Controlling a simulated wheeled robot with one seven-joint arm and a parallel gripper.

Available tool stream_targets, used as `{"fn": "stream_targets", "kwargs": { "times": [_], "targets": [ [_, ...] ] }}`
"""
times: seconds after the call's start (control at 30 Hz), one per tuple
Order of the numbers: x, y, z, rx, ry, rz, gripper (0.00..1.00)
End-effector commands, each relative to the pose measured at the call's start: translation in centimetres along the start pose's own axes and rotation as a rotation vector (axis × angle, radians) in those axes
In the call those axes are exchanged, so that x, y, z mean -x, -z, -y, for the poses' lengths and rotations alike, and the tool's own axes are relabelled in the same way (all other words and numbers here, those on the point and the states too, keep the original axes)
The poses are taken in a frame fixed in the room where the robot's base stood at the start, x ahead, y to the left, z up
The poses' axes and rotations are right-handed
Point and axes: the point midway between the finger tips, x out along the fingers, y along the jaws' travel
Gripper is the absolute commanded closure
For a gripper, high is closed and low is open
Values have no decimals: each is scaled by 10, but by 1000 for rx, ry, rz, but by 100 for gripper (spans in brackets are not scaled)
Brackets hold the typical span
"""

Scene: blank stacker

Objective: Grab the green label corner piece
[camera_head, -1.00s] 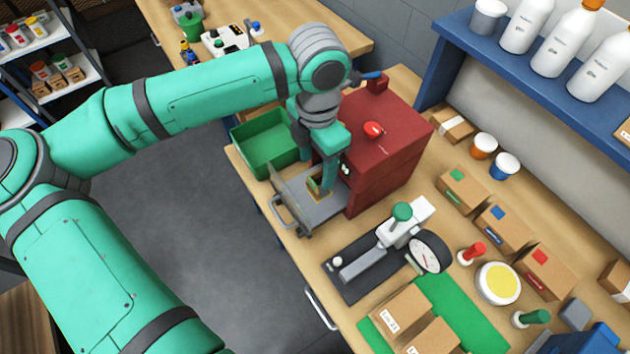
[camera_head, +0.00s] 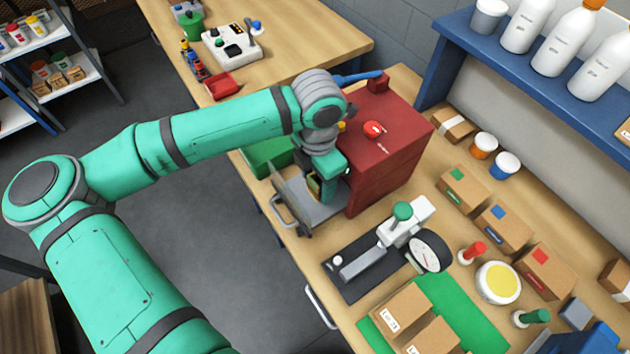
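My gripper (camera_head: 328,190) points down over the grey metal tray (camera_head: 322,212) at the front of the dark red machine (camera_head: 385,150). A small brown piece with some green (camera_head: 314,186) shows just left of the fingers. It is partly hidden, and I cannot tell whether it is the green label corner piece or whether the fingers touch it. The finger gap is hidden by my wrist. A cardboard box with a green label (camera_head: 462,190) stands apart on the bench at the right.
A green bin (camera_head: 265,157) stands behind the tray, partly covered by my arm. A grey panel with a handle (camera_head: 290,195) edges the tray's left side. A dial press (camera_head: 428,250) and cartons (camera_head: 400,310) stand in front.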

Motion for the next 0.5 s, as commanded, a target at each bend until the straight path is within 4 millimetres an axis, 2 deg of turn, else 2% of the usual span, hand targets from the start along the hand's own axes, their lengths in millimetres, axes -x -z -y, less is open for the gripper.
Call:
{"fn": "stream_targets", "kwargs": {
  "times": [0.03,0.17,0.2,0.5],
  "targets": [
    [0,0,0,0,0,0,53],
    [0,0,0,0,0,0,84],
    [0,0,0,0,0,0,87],
    [1,0,0,0,0,0,87]
  ]
}}
